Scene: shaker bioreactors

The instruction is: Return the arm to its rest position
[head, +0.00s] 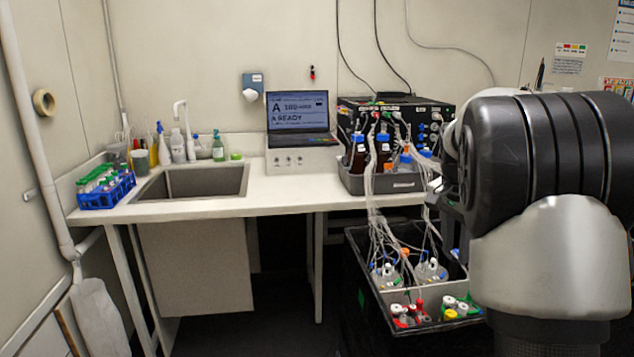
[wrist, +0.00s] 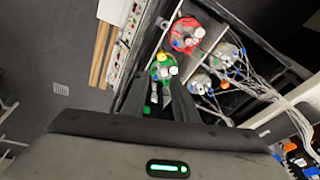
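My arm (head: 540,150) fills the right side of the head view, bent over the black crate. My gripper (wrist: 158,88) shows in the wrist view with its two dark fingers apart and nothing clearly held between them. Beyond the fingertips is a green-ringed vessel (wrist: 162,68) with white and yellow caps, in the crate. Whether the fingers touch it cannot be told. In the head view my gripper is largely hidden behind the arm.
The black crate (head: 366,278) holds a red-ringed vessel (wrist: 187,36) and tubed vessels (head: 386,274). Tubes hang from the black bioreactor unit (head: 432,118) on the bench (head: 290,190). A laptop (head: 298,115), sink (head: 195,182) and blue rack (head: 106,194) stand leftward.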

